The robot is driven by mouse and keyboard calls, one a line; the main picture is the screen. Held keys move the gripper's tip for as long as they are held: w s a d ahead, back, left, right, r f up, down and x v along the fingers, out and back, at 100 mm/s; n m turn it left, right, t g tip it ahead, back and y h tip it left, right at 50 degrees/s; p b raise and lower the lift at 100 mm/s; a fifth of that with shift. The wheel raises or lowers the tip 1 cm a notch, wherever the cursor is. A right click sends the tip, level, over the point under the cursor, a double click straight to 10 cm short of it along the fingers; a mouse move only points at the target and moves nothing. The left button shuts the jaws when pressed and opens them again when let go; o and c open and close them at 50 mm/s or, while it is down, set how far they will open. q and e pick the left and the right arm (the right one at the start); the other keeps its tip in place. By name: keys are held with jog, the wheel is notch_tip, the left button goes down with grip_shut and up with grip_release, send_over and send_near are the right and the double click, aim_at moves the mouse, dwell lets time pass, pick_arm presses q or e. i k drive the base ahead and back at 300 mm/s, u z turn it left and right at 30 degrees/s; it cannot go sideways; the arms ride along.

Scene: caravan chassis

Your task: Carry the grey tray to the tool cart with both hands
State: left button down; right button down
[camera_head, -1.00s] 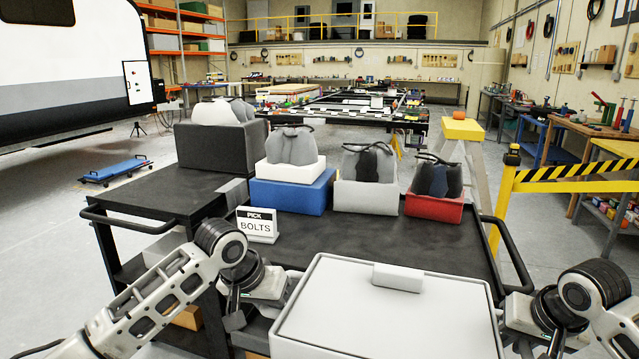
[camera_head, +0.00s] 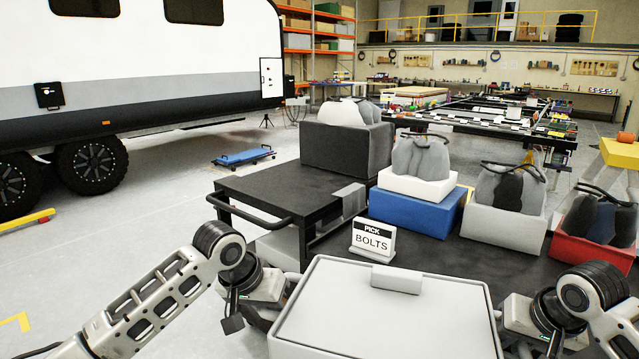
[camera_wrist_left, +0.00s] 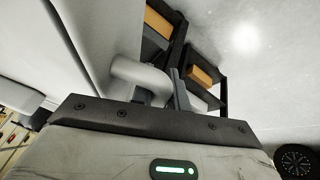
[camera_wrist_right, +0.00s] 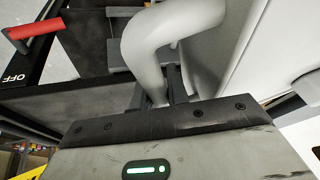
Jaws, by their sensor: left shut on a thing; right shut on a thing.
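The light grey tray (camera_head: 385,318) is at the bottom middle of the head view, in front of me, with a small pale block (camera_head: 396,280) at its far edge. My left gripper (camera_head: 280,292) is shut at its left side; the left wrist view shows the fingers on a curved pale handle (camera_wrist_left: 138,72). My right gripper (camera_head: 508,318) is shut at its right side, on a similar curved handle (camera_wrist_right: 160,45) in the right wrist view. A black cart (camera_head: 275,190) with a bar handle stands ahead to the left. The tray's underside is hidden.
A dark worktop (camera_head: 450,258) beyond the tray holds a "PICK BOLTS" sign (camera_head: 372,242) and blue (camera_head: 415,208), grey (camera_head: 500,225) and red (camera_head: 590,250) bins. Open floor (camera_head: 130,220) lies left, before a caravan (camera_head: 140,60).

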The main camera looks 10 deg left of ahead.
aim_at(294, 185)
jog(key=u, duration=0.75)
jog(key=i, duration=0.7)
jog(key=u, duration=0.85)
jog(key=i, duration=2.4)
jog(key=z, duration=1.55)
jog(key=i, duration=0.75)
jog(key=z, duration=0.75)
